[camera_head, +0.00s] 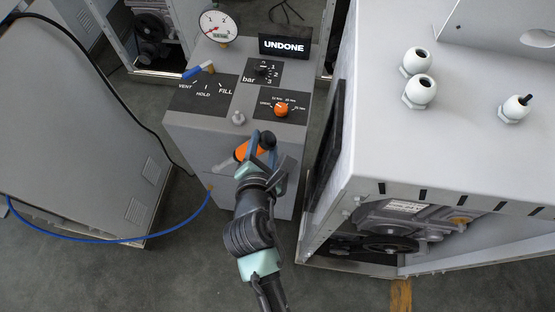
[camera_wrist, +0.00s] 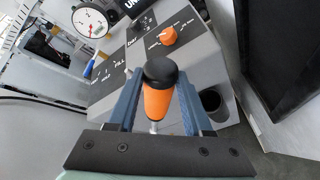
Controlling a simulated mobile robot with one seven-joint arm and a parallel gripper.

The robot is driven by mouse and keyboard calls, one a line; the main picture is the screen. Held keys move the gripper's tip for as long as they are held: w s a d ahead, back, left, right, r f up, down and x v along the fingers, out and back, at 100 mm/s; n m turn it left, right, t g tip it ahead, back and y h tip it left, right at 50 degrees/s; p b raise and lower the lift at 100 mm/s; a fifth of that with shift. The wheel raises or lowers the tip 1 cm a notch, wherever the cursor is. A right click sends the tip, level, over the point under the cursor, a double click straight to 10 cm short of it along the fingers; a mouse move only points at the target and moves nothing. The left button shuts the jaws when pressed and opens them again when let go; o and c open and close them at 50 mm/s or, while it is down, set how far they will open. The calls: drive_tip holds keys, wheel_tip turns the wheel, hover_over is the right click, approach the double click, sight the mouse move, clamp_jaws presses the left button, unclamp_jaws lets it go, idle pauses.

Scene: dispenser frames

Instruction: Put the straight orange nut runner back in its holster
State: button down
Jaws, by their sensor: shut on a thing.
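The straight orange nut runner (camera_wrist: 158,101) is between the blue fingers of my gripper (camera_wrist: 158,88), which is shut on its orange body. Its black end cap (camera_wrist: 160,70) faces the wrist camera's upper middle, and a short part of its steel shaft (camera_wrist: 153,127) shows below. In the head view the nut runner (camera_head: 242,151) is tilted, with its pale shaft toward the lower left, in my gripper (camera_head: 258,147) at the front of the grey cabinet. A dark round open cup, apparently the holster (camera_wrist: 212,101), is to the right of my gripper, apart from the tool. My gripper hides that area in the head view.
The grey control cabinet (camera_head: 190,135) carries a gauge (camera_head: 218,26), a blue-handled valve (camera_head: 198,71), an orange knob (camera_head: 281,109) and a display reading UNDONE (camera_head: 285,46). A large white housing (camera_head: 400,150) stands close on the right. A blue hose (camera_head: 120,239) crosses the left floor.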

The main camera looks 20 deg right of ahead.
drive_tip(key=r+n+h, duration=0.1)
drive_tip(key=r, duration=0.2)
drive_tip(key=d+r+n+g+h, duration=0.1)
drive_tip(key=r, duration=0.2)
drive_tip(key=d+r+n+g+h, duration=0.1)
drive_tip(key=r+n+h, duration=0.1)
drive_tip(key=shift+w+d+r, duration=0.15)
drive_tip(key=shift+w+r, duration=0.2)
drive_tip(key=shift+r, duration=0.05)
drive_tip(key=shift+s+d+f, duration=0.1)
wheel_tip(320, 180, down, 17)
drive_tip(key=b, duration=0.3)
drive_tip(key=shift+f+b, duration=0.15)
drive_tip(key=shift+b, duration=0.15)
drive_tip(key=shift+c, duration=1.6)
unclamp_jaws()
drive_tip(key=shift+s+f, duration=0.1)
